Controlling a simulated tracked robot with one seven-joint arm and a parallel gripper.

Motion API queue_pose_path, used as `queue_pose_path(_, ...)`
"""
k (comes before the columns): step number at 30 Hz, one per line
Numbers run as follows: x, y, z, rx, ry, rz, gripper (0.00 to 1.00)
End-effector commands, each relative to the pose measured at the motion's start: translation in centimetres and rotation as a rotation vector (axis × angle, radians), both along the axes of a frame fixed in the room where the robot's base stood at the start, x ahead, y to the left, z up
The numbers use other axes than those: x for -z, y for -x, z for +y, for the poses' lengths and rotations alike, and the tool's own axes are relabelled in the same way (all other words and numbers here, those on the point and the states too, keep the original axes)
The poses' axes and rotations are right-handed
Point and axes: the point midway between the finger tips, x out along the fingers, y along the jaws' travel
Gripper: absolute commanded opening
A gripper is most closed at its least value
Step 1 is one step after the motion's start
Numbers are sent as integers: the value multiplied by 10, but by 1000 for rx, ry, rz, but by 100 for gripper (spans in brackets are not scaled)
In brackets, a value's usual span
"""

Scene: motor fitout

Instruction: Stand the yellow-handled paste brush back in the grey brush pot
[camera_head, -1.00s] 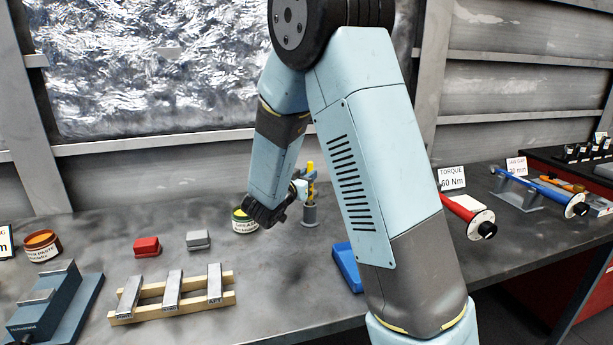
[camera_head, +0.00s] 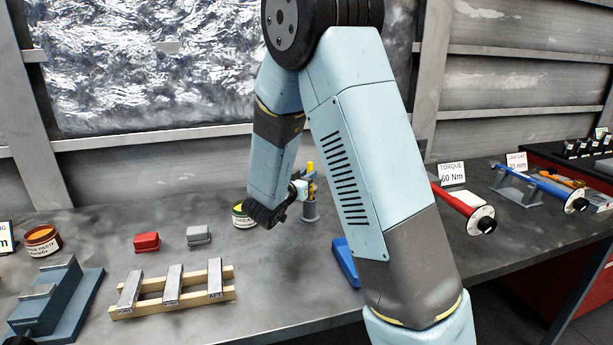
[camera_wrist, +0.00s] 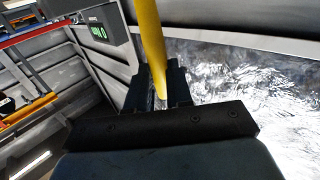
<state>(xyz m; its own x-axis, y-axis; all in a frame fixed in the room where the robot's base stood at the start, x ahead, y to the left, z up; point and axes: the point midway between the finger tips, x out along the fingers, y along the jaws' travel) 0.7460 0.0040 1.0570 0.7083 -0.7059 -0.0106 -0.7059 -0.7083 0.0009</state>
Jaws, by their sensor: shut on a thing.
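The yellow-handled paste brush (camera_head: 310,168) stands about upright in the head view, directly above the grey brush pot (camera_head: 310,213). My gripper (camera_head: 303,188) is shut on the brush, just over the pot. In the wrist view the yellow handle (camera_wrist: 149,40) runs between the dark jaws (camera_wrist: 160,90). The brush's lower end is hard to make out, so I cannot tell whether it is inside the pot's mouth. The pot is not visible in the wrist view.
A grease tin (camera_head: 241,217) stands close left of the pot, partly behind my wrist. A blue object (camera_head: 345,262) lies to the right, partly hidden by my arm. A wooden rack (camera_head: 172,290) with metal bars lies in front. The bench between is clear.

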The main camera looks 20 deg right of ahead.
Motion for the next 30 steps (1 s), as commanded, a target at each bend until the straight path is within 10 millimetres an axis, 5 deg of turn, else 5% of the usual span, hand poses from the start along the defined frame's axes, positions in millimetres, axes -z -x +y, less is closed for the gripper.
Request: queue_pose_path(30,14,0,0,0,0,0,0)
